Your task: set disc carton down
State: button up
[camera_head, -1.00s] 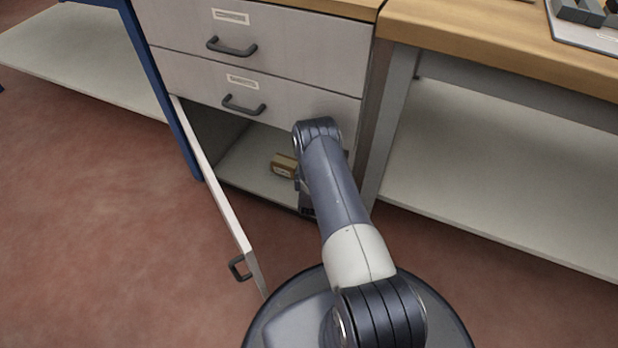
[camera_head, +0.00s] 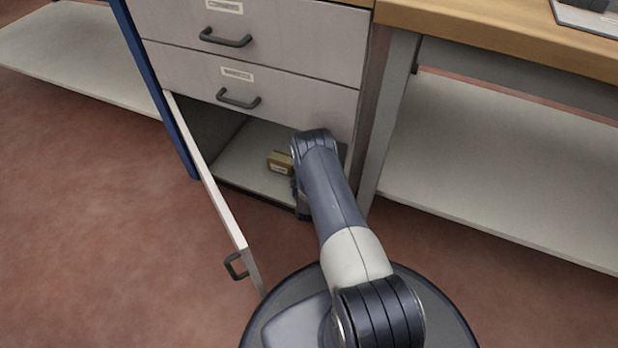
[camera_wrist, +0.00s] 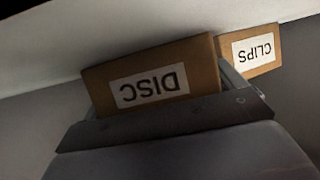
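The disc carton (camera_wrist: 195,65) is a brown box with a white DISC label, upside down in the wrist view. My gripper (camera_wrist: 158,88) has its fingers at the carton's two sides and is shut on it. The carton's upper edge in that picture lies against the pale cabinet floor (camera_wrist: 60,50); whether it touches cannot be told. In the head view my arm reaches into the open lower compartment of the drawer cabinet (camera_head: 240,168), and the arm hides the gripper fingers and the disc carton.
A clips carton (camera_wrist: 262,50) stands beside and beyond the disc carton; a small brown carton (camera_head: 279,163), apparently the same one, shows left of my arm. The cabinet door (camera_head: 215,200) stands open at left. Drawers (camera_head: 250,85) are above. Bare compartment floor lies behind the small carton.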

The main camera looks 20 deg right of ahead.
jog(key=shift+r, duration=0.1)
jog(key=shift+s+a+r, duration=0.1)
jog(key=shift+s+r, duration=0.1)
jog(key=shift+r, duration=0.05)
jog(key=p+v, duration=0.5)
jog(key=v, duration=0.6)
jog(key=shift+s+a, duration=0.1)
jog(key=shift+s, duration=0.15)
